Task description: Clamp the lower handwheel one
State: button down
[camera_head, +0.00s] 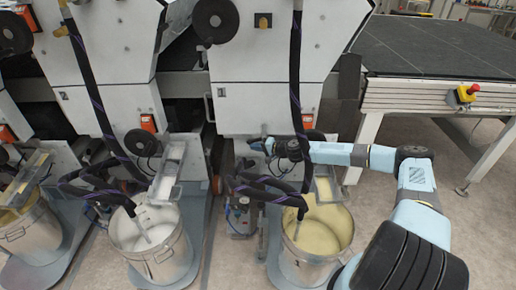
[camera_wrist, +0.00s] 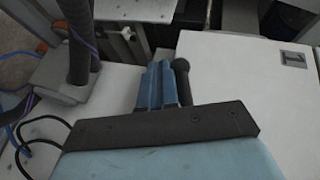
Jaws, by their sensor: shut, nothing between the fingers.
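My gripper (camera_head: 258,145) is in front of the right-hand machine, below its white lower panel (camera_head: 262,108). In the wrist view its two blue fingers (camera_wrist: 162,86) are shut together with nothing between them. A dark round-ended handle (camera_wrist: 182,80) stands just right of the fingers, outside them; I cannot tell whether it touches. A dark round edge (camera_head: 316,136) shows behind my wrist in the head view and looks like part of the lower handwheel. The rest of that wheel is hidden by my arm. The upper black handwheel (camera_head: 216,20) is clear of my gripper.
The panel label (camera_wrist: 293,58) reads 1. Black hoses (camera_wrist: 78,40) hang left of my fingers. A dark-topped table (camera_head: 440,50) is at the right.

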jog(key=v, duration=1.3)
jog(key=shift+d, duration=0.35)
jog(key=shift+s, duration=0.15)
